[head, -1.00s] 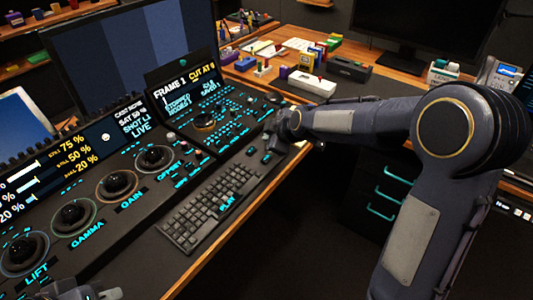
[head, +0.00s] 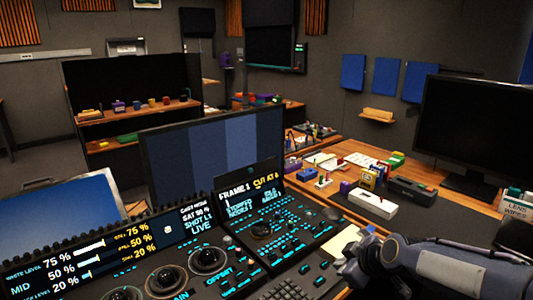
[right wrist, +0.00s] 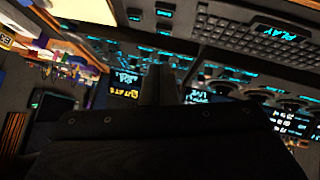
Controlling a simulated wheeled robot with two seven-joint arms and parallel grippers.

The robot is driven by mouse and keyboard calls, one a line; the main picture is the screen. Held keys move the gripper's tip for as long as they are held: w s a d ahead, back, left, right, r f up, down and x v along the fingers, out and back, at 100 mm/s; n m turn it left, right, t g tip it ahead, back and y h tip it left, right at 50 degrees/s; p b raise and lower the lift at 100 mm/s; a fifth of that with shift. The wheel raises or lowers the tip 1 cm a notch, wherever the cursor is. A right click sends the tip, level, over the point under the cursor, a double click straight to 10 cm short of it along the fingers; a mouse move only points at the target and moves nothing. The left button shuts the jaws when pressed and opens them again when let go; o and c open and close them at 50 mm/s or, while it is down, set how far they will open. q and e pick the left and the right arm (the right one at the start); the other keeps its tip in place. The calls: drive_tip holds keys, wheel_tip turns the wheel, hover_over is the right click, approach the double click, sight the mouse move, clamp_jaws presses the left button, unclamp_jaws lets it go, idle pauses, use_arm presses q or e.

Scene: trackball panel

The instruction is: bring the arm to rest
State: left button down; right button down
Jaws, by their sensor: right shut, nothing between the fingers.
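My right arm (head: 450,270) comes in from the lower right of the head view. Its gripper (head: 350,262) is at the near right corner of the control panel (head: 310,240), by the keyboard (head: 285,288). In the right wrist view the gripper (right wrist: 158,82) is shut and empty, with the panel's lit keys and screen behind it. I cannot tell from these views how far it is from the panel surface. My left gripper is not in view.
Trackballs (head: 207,258) stand on the panel, left of my right arm. A white box (head: 373,204) and small coloured items lie on the wooden desk behind the gripper. A dark monitor (head: 475,130) stands at the right, and a wide monitor (head: 215,145) behind the panel.

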drive_tip(key=s+r+m+p, duration=0.2)
drive_tip(key=s+m, duration=0.1)
drive_tip(key=s, duration=0.6)
drive_tip(key=s+r+m+g+p, duration=0.1)
drive_tip(key=s+r+m+p, duration=0.1)
drive_tip(key=s, duration=0.7)
drive_tip(key=s+r+m+g+p, duration=0.1)
drive_tip(key=s+r+m+p, duration=0.2)
drive_tip(key=s+m, duration=0.3)
drive_tip(key=s+d, duration=0.1)
drive_tip(key=s, duration=0.3)
drive_tip(key=shift+r, duration=0.35)
